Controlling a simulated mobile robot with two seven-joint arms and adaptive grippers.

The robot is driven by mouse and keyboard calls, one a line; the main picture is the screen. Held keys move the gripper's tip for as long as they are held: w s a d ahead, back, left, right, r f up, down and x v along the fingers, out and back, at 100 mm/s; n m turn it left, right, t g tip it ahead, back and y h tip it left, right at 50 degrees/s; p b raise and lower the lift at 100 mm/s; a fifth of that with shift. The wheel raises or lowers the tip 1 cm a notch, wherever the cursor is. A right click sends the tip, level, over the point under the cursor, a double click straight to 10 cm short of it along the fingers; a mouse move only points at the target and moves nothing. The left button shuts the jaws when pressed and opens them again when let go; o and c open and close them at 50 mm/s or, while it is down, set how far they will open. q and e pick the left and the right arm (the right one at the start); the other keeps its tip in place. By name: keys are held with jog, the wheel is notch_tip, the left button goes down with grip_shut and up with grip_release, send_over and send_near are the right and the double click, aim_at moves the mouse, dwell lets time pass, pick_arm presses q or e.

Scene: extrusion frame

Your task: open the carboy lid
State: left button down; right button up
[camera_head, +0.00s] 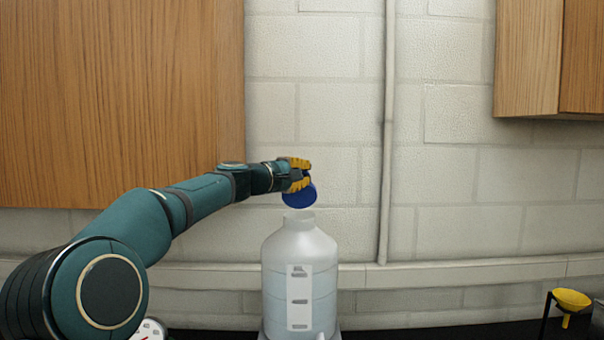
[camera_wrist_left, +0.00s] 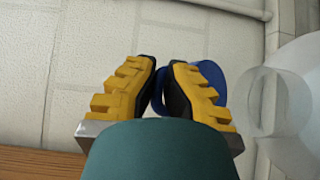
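The carboy (camera_head: 300,270) is a translucent white bottle standing upright below my left gripper, with its round neck (camera_head: 299,215) uncovered. The blue lid (camera_head: 300,195) is tilted and hangs just above the neck, apart from it. My left gripper (camera_head: 300,176) has yellow fingers closed on the lid. In the left wrist view the lid (camera_wrist_left: 212,78) shows behind and between the fingers (camera_wrist_left: 164,92), partly hidden by them. The carboy (camera_wrist_left: 300,110) is at the right of that view, with its open mouth (camera_wrist_left: 267,100) showing. My right gripper is not in view.
A yellow funnel (camera_head: 571,300) sits on a dark stand at the lower right. A white dial (camera_head: 150,330) is partly hidden at the lower left. Wooden cabinets (camera_head: 120,100) hang at left and upper right. A vertical pipe (camera_head: 387,130) runs down the block wall.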

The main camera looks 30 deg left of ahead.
pick_arm(q)
jog(key=shift+w+a+n+g+y+p, duration=0.3)
jog(key=shift+w+a+n+p, duration=0.1)
jog(key=shift+w+a+p, duration=0.1)
dwell(0.3)
jog(key=c, duration=1)
grip_release()
jog(key=shift+w+f, duration=0.1)
jog(key=shift+w, duration=0.05)
jog(key=shift+w+a, duration=0.15)
jog(key=shift+s+r, duration=0.2)
jog(key=shift+s, duration=0.15)
jog(key=shift+v, duration=3.4)
jog(key=shift+a+f, duration=0.1)
